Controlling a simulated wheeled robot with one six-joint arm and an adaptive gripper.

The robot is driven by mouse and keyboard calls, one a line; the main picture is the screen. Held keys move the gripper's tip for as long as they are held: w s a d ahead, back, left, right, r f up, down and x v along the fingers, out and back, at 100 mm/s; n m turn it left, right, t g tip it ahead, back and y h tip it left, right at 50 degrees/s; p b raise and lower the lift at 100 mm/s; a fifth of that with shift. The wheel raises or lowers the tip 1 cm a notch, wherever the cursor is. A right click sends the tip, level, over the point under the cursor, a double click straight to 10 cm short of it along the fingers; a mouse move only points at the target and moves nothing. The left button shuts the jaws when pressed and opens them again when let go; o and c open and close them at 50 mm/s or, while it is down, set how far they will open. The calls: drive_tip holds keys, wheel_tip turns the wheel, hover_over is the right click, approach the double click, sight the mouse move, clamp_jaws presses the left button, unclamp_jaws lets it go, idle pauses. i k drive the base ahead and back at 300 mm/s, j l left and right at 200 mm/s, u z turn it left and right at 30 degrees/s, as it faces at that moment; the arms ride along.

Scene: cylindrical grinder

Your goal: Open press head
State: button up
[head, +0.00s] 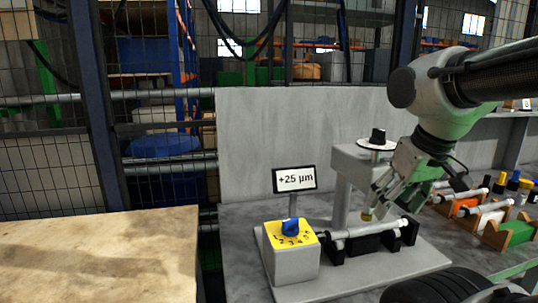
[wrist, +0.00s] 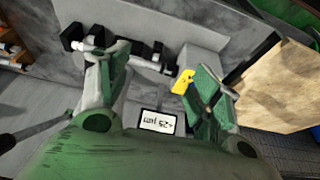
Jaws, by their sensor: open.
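The grey press head (head: 355,160) sits on a grey column above a workpiece shaft (head: 365,231). A white disc with a black knob (head: 377,137) is on top of it. My gripper (head: 388,196) is at the right side of the press head, pointing down toward the shaft, with its fingers apart and nothing seen between them. A small yellowish tip (head: 367,214) shows beside the fingers; I cannot tell what it belongs to. In the wrist view the open fingers (wrist: 157,66) frame the shaft (wrist: 137,58). Contact with the press head cannot be told.
A grey box with a yellow dial and blue knob (head: 291,228) stands at the shaft's left end. A sign reading "+25 µm" (head: 294,179) rises behind it. Coloured holders with shafts (head: 490,214) crowd the right. A wooden tabletop (head: 100,255) at left is bare.

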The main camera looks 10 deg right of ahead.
sight(352, 163)
drive_tip(key=k+j, duration=0.15)
drive_tip(key=j, duration=0.25)
drive_tip(key=k+j+z, duration=0.1)
drive_tip(key=j, duration=0.3)
drive_tip(key=k+j, duration=0.15)
drive_tip(key=j, duration=0.25)
drive_tip(key=z, duration=0.05)
